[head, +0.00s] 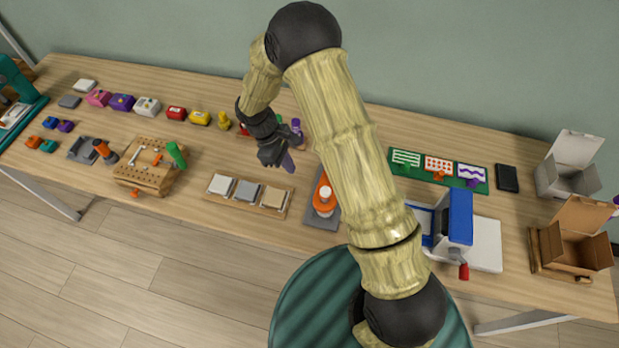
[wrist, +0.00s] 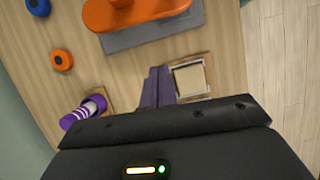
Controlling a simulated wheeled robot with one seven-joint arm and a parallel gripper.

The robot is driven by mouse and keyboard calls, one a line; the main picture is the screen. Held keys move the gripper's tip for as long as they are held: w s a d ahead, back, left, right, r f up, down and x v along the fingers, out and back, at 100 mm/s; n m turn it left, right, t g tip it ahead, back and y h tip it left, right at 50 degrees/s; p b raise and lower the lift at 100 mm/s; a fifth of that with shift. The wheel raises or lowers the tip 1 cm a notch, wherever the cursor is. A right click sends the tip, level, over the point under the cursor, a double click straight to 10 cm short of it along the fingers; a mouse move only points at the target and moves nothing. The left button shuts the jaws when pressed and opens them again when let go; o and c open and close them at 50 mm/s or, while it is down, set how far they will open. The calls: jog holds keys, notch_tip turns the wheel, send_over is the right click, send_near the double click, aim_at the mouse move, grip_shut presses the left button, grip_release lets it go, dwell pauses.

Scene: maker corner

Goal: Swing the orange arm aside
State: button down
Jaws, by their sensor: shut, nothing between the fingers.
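The orange arm (head: 324,203) lies over a grey base plate (head: 322,222), just right of my gripper (head: 290,163) in the head view. A white round part sits on it, and my own arm partly covers its right side. In the wrist view the orange arm (wrist: 135,12) is a long rounded bar at the top edge, cut off by the frame, above the grey plate (wrist: 160,37). My gripper (wrist: 157,86) has its purple fingers shut with nothing between them. It is apart from the orange arm.
A wooden tray (head: 232,203) with three square pads stands left of the base plate. A purple-and-white striped roll (wrist: 84,112) and blue and orange round pieces (wrist: 37,7) lie near my gripper. A blue press (head: 457,218) stands to the right.

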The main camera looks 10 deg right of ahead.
jog(key=s+d+f, duration=0.1)
jog(key=d+f+p, duration=0.1)
jog(key=d+f, duration=0.1)
jog(key=s+d+f+p, duration=0.1)
jog(key=d, duration=0.1)
jog(key=shift+s+d+f, duration=0.1)
jog(key=shift+s+f, duration=0.2)
jog(key=shift+f, duration=0.1)
jog(key=shift+d+f, duration=0.1)
